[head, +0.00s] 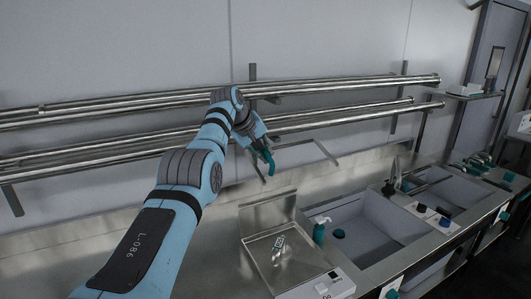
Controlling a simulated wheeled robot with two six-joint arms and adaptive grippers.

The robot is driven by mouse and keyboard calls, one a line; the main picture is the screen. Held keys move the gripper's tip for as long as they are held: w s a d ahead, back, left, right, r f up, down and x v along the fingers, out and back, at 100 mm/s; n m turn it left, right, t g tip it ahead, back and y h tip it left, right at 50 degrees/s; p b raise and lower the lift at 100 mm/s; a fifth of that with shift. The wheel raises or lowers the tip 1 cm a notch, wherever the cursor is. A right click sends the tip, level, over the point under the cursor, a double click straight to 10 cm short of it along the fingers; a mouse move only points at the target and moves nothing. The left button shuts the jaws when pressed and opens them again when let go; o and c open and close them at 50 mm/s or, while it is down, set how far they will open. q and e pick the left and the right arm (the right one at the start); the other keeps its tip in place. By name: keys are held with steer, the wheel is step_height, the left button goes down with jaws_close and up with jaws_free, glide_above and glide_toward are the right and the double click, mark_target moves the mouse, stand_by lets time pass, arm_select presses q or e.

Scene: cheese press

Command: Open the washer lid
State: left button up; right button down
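My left arm reaches in from the lower left, and its gripper (267,163) hangs over the back of the steel counter, in front of the wall. The dark teal fingers point down and overlap, so their opening cannot be told. Nothing is seen held in them. A square steel unit (262,257) with a flat top and an upright panel (268,212) behind it stands below the gripper. It has a white control front (327,288). I cannot tell for certain whether it is the washer or which part is its lid. The gripper is apart from it. My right gripper is not in view.
Steel rails (340,84) run along the wall behind the gripper. A thin dark frame (322,150) shows behind it. The counter (215,250) left of the unit looks clear.

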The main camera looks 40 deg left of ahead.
arm_select(q)
steer(key=shift+o, duration=0.8)
steer(key=shift+w, duration=0.1)
steer(key=shift+f, duration=0.1)
steer(key=v, duration=1.2)
steer(key=shift+w, duration=0.1)
